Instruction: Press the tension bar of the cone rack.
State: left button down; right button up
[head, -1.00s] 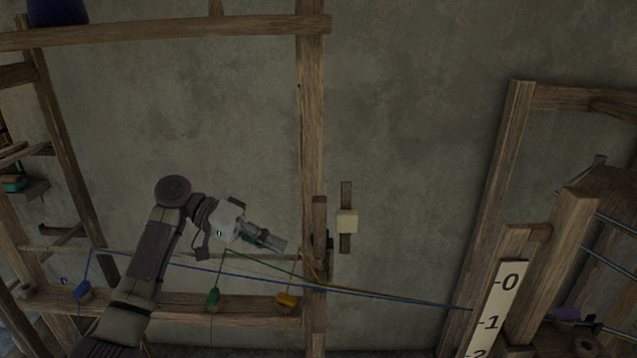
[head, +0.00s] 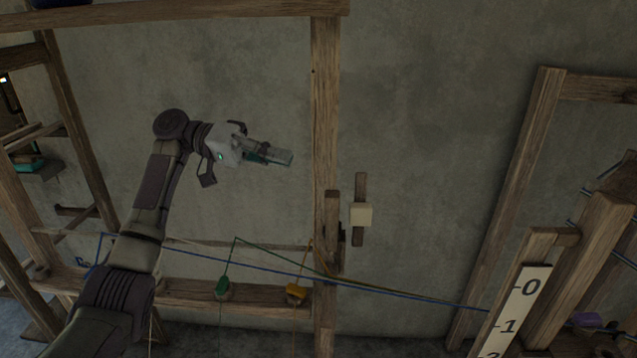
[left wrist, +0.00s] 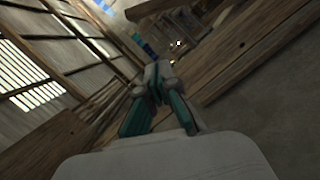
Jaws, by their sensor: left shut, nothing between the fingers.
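The cone rack is a wooden frame with a long top rail (head: 170,12), an upright post (head: 326,100) and a lower rail (head: 180,292). My left gripper (head: 287,157) is shut and empty, left of the post and above the bar, apparently touching nothing. It also shows in the left wrist view (left wrist: 157,75). My right gripper is out of view.
A wooden strip with a cream block (head: 361,215) is right of the post. A numbered scale (head: 512,318) and another wooden frame (head: 505,200) stand at the right. Taut blue thread (head: 400,298) crosses low. The wall area between the frames is clear.

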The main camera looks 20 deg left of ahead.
aim_at(321, 165)
pick_arm(q)
jog(key=d+p, duration=0.1)
jog(key=d, duration=0.3)
jog(key=d+p, duration=0.2)
jog(key=d, duration=0.1)
jog(key=shift+s+d+f, duration=0.15)
jog(key=shift+d+f, duration=0.05)
jog(key=shift+d, duration=0.2)
jog(key=s, duration=0.1)
jog(key=s+f+p, duration=0.2)
jog(key=shift+s+d+f, duration=0.2)
jog(key=shift+d, duration=0.1)
